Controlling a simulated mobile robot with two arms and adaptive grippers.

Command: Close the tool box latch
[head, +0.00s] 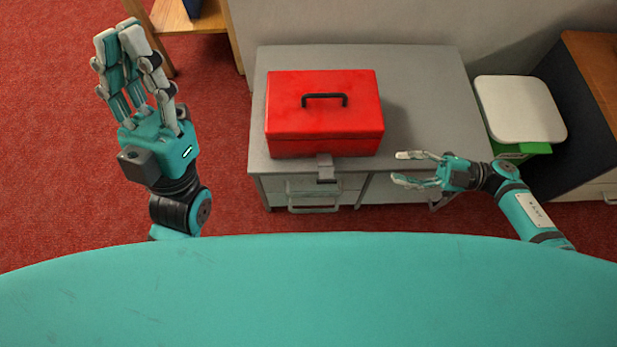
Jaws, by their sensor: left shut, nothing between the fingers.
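The red tool box (322,120) sits on the grey cabinet, its lid down and its black handle (325,100) on top. Its grey latch (325,168) sticks out at the lower front of the box, over the cabinet's front edge. It looks swung out, away from the box front. My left gripper (121,34) is raised to the left of the box, pointing up, shut and empty. My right gripper (408,168) is to the right of the latch, pointing left toward it. Its fingers are apart with nothing between them, and it does not touch the box.
The grey cabinet (430,105) has free room on its top right of the box. A drawer handle (313,209) juts out below the latch. A white-lidded bin (519,107) stands at the right, beside a dark cabinet with a wooden top (597,70). A wooden shelf stands at the upper left.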

